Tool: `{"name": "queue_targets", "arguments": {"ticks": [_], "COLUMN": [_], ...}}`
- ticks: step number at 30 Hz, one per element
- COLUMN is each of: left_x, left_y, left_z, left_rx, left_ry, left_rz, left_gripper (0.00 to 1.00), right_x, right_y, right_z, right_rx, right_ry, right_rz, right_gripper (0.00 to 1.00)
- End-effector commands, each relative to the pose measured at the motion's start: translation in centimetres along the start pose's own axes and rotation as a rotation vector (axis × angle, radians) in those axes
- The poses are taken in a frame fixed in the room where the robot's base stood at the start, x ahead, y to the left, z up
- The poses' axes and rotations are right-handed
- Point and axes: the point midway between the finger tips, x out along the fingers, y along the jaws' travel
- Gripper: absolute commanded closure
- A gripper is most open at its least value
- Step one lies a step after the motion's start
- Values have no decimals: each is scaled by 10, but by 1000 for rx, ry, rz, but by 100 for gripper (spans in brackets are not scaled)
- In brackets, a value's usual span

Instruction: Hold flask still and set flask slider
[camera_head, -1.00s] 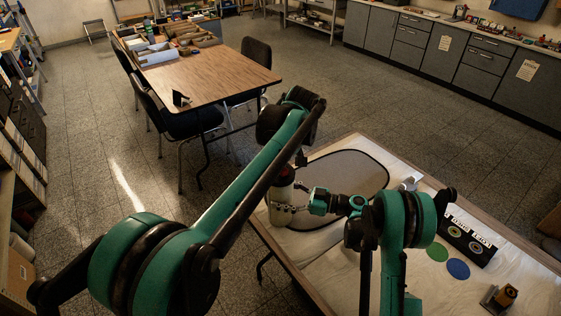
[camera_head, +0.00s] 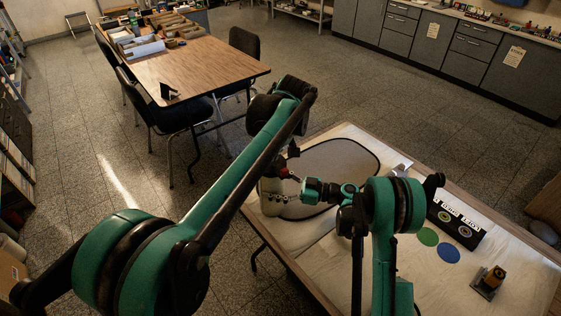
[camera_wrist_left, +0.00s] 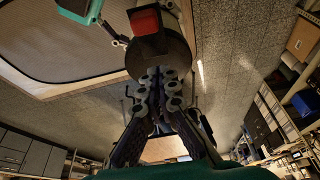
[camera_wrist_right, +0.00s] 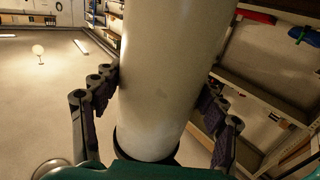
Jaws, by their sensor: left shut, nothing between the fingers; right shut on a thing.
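The cream flask (camera_head: 271,198) is over the near-left part of the table, with my right gripper (camera_head: 284,197) shut around its body. In the right wrist view the pale flask body (camera_wrist_right: 170,75) fills the space between the fingers, with a dark ring at its lower end. A red part (camera_head: 287,173), apparently the slider, shows at the flask's top. In the left wrist view the red slider (camera_wrist_left: 146,20) is on the dark round cap (camera_wrist_left: 158,55). My left gripper (camera_wrist_left: 159,78) is shut and empty right by the cap; I cannot tell whether it touches.
A dark-rimmed grey mat (camera_head: 335,165) lies on the table beside the flask. A black labelled panel (camera_head: 455,222), a green disc (camera_head: 428,236), a blue disc (camera_head: 449,253) and a small brass-coloured device (camera_head: 490,280) are to the right. A wooden table (camera_head: 200,72) with chairs stands behind.

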Motion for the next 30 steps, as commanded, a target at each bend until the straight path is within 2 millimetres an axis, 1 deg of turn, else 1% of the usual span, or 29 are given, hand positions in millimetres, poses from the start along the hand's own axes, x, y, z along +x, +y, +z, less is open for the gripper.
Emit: {"name": "queue_targets", "arguments": {"ticks": [1, 6, 9, 12, 15, 18, 28, 29, 30], "left_x": [-18, -56, -74, -86, -94, -97, -97, -97, -97], "left_y": [1, 1, 1, 0, 0, 0, 0, 0, 0], "left_z": [4, 4, 4, 4, 4, 4, 3, 3, 3], "left_rx": [6, 5, 5, 5, 4, 3, 4, 4, 4], "left_ry": [-2, -2, -2, -2, -2, -2, -1, -1, -1], "left_rz": [2, 1, 1, 1, 0, 0, 1, 1, 1], "left_gripper": [100, 100, 100, 100, 100, 100, 100, 100, 100], "right_x": [0, 0, 0, 0, 0, 0, 0, 0, 0], "right_y": [0, 0, 0, 0, 0, 0, 0, 0, 0], "right_z": [1, 1, 1, 1, 1, 1, 0, 0, 0], "right_rx": [-2, -2, -2, -2, -2, -2, -2, -2, -2], "right_ry": [-2, -2, -2, -2, -2, -1, -1, -1, -1], "right_rz": [1, 1, 0, 0, 0, 0, 0, 0, 0], "right_gripper": [74, 74, 74, 74, 74, 74, 74, 25, 15]}}
